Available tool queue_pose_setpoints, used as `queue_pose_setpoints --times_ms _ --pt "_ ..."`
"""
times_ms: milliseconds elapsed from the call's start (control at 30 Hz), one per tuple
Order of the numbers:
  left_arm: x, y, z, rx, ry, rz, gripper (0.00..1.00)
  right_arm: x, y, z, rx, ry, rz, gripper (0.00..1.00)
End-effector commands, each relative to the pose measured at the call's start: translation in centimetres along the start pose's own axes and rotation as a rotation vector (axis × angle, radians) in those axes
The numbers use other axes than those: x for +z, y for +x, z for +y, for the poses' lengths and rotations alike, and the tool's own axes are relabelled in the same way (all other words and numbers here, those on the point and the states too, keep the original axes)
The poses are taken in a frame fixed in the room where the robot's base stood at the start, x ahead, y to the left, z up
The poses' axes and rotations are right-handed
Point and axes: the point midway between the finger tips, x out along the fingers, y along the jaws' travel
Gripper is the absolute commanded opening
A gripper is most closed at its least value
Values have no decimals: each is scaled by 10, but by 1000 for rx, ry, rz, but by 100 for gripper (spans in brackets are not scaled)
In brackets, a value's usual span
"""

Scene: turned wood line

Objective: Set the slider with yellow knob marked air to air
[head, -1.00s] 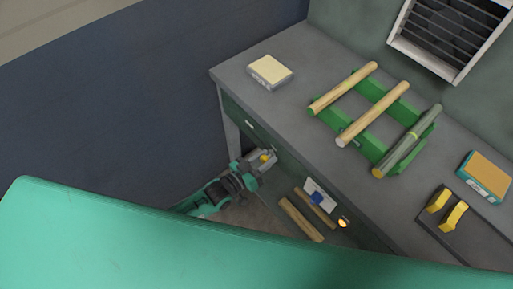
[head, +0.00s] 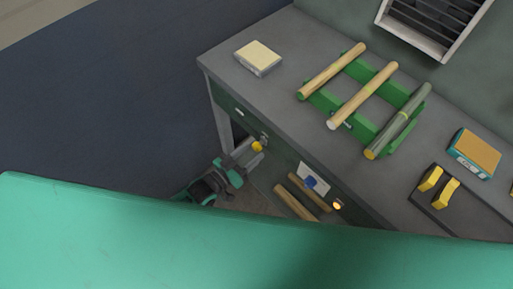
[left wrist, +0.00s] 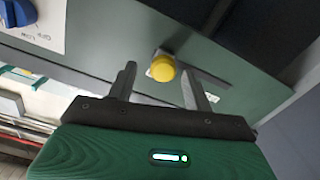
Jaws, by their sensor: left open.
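The yellow knob (left wrist: 163,68) of the slider shows in the left wrist view on the green front panel, a little beyond and between my left gripper's two fingers. In the head view the yellow knob (head: 257,146) is on the bench front, just past the fingertips. My left gripper (head: 246,153) is open and appears empty; it also shows in the left wrist view (left wrist: 160,82). Whether the fingers touch the knob cannot be told. The slider's marking cannot be read. My right gripper is not in view.
A white plate with a blue knob (head: 310,181) and a lit orange lamp (head: 337,204) are farther right on the bench front. On top are a green rack (head: 364,131) with wooden rods, a cream-topped block (head: 258,56) and yellow handles (head: 430,179). Floor left of the bench is clear.

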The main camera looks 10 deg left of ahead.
Motion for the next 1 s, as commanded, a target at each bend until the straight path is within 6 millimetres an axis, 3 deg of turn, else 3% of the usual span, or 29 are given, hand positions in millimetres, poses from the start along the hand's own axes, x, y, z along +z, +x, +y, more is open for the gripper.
queue_pose_setpoints --times_ms 200,433,633,1000 --pt "3 -51 1 1 -1 -4 52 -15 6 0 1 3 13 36" --pt "3 -88 1 1 -1 -3 52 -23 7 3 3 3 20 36" --pt "1 -100 1 1 -1 0 52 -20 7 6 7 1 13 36" --pt "1 -101 1 1 -1 0 52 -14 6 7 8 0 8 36"
